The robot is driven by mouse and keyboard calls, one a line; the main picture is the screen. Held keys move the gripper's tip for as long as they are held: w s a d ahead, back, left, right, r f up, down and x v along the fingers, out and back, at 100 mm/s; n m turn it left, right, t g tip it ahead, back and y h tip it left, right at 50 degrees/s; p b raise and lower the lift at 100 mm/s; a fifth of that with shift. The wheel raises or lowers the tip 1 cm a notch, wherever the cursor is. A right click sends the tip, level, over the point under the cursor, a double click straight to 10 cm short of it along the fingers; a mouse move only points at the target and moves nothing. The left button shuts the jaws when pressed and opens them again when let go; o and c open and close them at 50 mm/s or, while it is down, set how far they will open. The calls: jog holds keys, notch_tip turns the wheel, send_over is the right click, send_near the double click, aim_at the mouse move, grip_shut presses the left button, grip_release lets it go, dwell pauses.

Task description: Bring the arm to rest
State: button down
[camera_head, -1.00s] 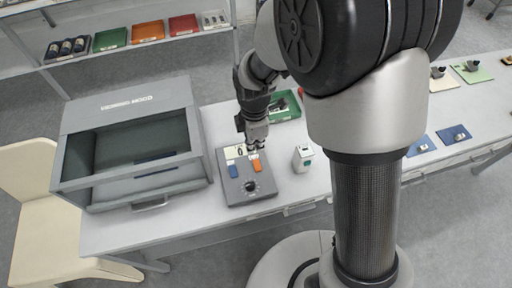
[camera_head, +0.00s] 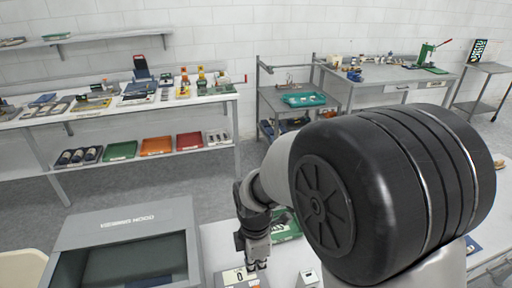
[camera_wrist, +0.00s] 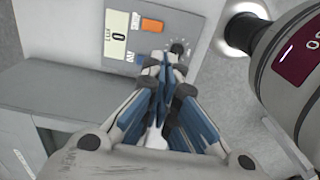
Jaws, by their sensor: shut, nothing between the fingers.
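My gripper (camera_head: 256,266) hangs fingers down at the bottom of the head view, over the grey meter box (camera_head: 236,277), which the frame edge mostly cuts off. In the wrist view my gripper (camera_wrist: 165,62) has its fingers together with nothing held. Its tips overlap the meter box (camera_wrist: 185,22) near the dark knob (camera_wrist: 177,47); I cannot tell whether they touch it.
The grey ozone washer cabinet (camera_head: 135,222) with a dark window stands left of my gripper. A green tray (camera_head: 287,226) lies behind it, and a small white container (camera_head: 308,279) stands to its right. Loaded shelves and benches line the far wall, with grey floor between.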

jog(key=s+d+r+m+t, duration=0.1)
jog(key=s+d+r+m, duration=0.2)
jog(key=d+r+m, duration=0.3)
jog(key=s+d+r+m+t, duration=0.25)
jog(key=s+r+m, duration=0.2)
jog(key=r, duration=0.25)
jog(key=s+d+r+m+t+b, duration=0.1)
jog(key=s+d+r+m, duration=0.3)
jog(key=s+m, duration=0.5)
jog(key=shift+d+m, duration=0.85)
jog(key=shift+d, duration=0.1)
jog(key=shift+s+r, duration=0.1)
